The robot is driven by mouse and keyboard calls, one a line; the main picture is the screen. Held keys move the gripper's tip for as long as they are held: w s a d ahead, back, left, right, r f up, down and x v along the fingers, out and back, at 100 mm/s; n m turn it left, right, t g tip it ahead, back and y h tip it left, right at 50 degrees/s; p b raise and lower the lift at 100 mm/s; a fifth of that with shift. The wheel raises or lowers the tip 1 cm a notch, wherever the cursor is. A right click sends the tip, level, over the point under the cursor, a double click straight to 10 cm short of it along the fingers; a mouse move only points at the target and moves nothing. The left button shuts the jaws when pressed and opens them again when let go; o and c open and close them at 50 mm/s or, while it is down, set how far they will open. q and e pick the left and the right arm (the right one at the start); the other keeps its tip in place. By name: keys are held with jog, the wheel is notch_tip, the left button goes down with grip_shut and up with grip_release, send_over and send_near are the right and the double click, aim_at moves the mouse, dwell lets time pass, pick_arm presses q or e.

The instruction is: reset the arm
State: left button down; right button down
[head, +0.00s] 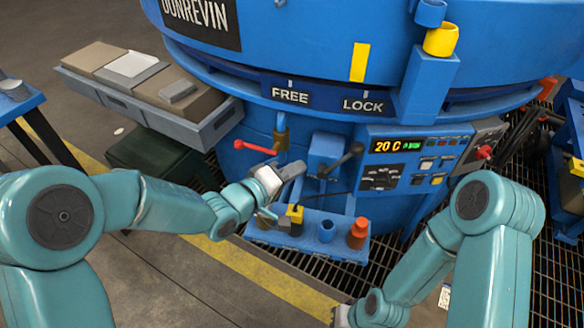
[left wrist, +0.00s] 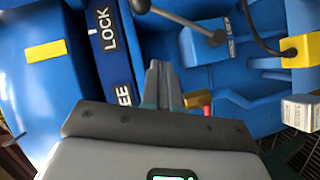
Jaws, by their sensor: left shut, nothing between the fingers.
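My left arm (head: 165,205) reaches in from the left, teal with a pale wrist. My left gripper (head: 292,171) is shut and empty in front of the blue furnace. It is just left of a lever with a dark knob (head: 356,149) and below right of a red-handled lever (head: 257,148). In the left wrist view the closed fingers (left wrist: 162,85) point at the furnace's blue side, and the dark-knobbed lever (left wrist: 185,20) shows above them. My right arm (head: 440,255) bends down at the lower right; its fingers are not visible past the bottom edge.
The furnace (head: 300,45) carries FREE and LOCK labels and a control panel (head: 415,160) reading 20 C. A small blue shelf (head: 310,240) below my left gripper holds several small items. A grey tray with boxes (head: 150,90) is at the left. Grating covers the floor at the right.

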pick_arm(q)
jog(key=shift+a, duration=0.1)
dwell(0.4)
jog(key=s+a+f+n+g+y, duration=0.1)
jog(key=s+a+f+n+y, duration=0.15)
jog(key=a+f, duration=0.45)
jog(key=s+a+f+n+g+y, duration=0.1)
jog(key=s+a+f+n+y, duration=0.15)
jog(key=f, duration=0.85)
jog(key=s+a+f+m+g+y, duration=0.15)
jog(key=s+f+m+g, duration=0.35)
jog(key=s, duration=0.6)
jog(key=s+a+f+m+g+y, duration=0.1)
jog(key=s+a+f+m+g, duration=0.15)
jog(key=s+f, duration=0.55)
notch_tip(320, 180, up, 21)
jog(key=s+p, duration=0.2)
jog(key=p, duration=1.7)
jog(key=shift+m+g, duration=0.35)
jog(key=shift+g, duration=0.1)
